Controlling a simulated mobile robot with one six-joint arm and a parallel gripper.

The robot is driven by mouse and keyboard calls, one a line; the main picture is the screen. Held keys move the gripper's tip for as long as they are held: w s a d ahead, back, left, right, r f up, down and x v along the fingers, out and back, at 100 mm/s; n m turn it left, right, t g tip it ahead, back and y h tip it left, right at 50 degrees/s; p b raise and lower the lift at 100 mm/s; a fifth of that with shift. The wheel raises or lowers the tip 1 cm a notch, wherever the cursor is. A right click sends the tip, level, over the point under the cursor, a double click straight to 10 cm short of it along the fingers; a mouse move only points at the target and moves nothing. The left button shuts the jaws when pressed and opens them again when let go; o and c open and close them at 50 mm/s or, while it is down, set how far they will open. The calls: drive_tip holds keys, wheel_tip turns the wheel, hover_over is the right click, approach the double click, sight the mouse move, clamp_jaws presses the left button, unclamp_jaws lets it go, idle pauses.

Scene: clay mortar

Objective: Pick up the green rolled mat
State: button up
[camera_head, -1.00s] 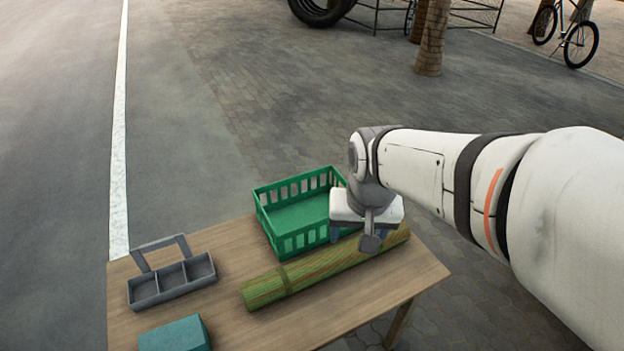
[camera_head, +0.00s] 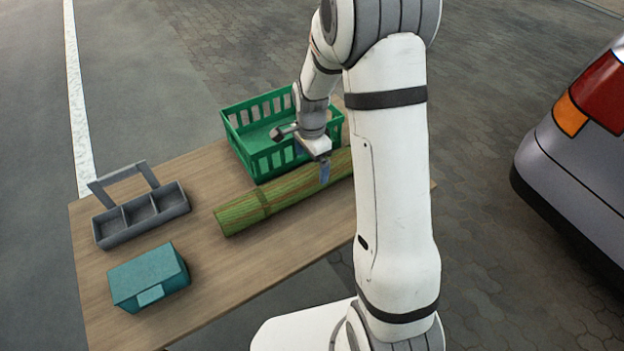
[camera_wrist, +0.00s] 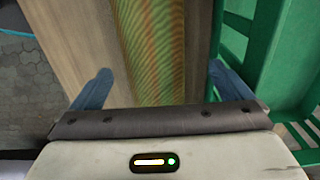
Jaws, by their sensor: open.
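The green rolled mat (camera_head: 258,203) lies on the wooden table, and its right end is hidden behind my arm in the head view. It is green with brownish stripes and a band near its left end. My gripper (camera_head: 312,166) is over the mat, beside the green crate. In the wrist view the mat (camera_wrist: 152,50) runs between the two blue fingers of my gripper (camera_wrist: 158,88), with a gap on each side. The fingers are apart and hold nothing. I cannot tell exactly how high the fingertips are above the table.
A green slatted crate (camera_head: 262,165) stands just behind the mat, close to one finger. A grey divided caddy (camera_head: 122,238) and a teal box (camera_head: 135,292) stand on the left of the wooden table (camera_head: 210,262). A parked car (camera_head: 590,165) is at the right.

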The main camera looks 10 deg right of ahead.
sight(311, 170)
drive_tip(key=f, duration=0.2)
drive_tip(key=s+f, duration=0.1)
drive_tip(key=f, duration=0.1)
drive_tip(key=shift+a+f+b, duration=0.15)
drive_tip(key=shift+f+b, duration=0.25)
drive_tip(key=shift+f, duration=0.45)
drive_tip(key=c, duration=1.5)
